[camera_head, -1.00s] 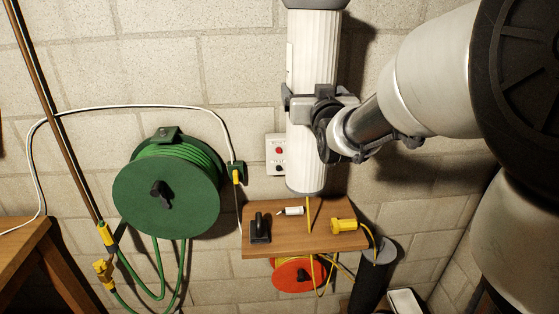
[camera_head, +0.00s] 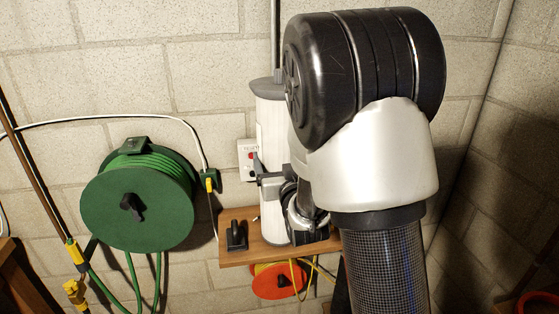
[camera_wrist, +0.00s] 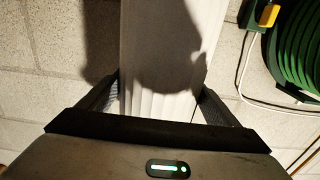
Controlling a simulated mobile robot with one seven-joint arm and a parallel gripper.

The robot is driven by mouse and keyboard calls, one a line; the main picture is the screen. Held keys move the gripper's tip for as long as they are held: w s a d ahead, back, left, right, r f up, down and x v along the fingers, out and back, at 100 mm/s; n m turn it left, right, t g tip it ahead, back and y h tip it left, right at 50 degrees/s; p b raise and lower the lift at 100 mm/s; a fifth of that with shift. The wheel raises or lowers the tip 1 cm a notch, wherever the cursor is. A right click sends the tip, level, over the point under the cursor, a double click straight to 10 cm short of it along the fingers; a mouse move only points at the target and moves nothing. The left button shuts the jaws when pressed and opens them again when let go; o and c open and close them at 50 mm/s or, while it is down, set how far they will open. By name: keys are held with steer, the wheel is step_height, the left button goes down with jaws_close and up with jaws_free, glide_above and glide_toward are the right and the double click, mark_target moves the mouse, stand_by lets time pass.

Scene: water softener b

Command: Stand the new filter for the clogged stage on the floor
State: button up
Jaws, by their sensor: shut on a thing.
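A white, upright filter cylinder (camera_head: 270,135) with ribbed sides and a grey cap is in the middle of the head view. My gripper (camera_head: 272,182) is shut around its side, partly hidden behind my arm. In the wrist view the two fingers (camera_wrist: 155,103) press on either side of the ribbed white filter (camera_wrist: 155,60). Its lower end appears in front of the wooden shelf in the head view; whether it touches the shelf, I cannot tell. No clogged stage marking and no floor are clearly visible.
A wooden shelf (camera_head: 240,255) holds a black object (camera_head: 236,238). A green hose reel (camera_head: 135,210) hangs at left, also showing in the wrist view (camera_wrist: 293,60). An orange-red reel (camera_head: 278,283) is below the shelf. A switch box (camera_head: 247,165) is on the wall.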

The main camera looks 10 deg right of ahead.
steer(key=shift+f, duration=0.15)
steer(key=o, duration=1.5)
steer(key=shift+o, duration=0.2)
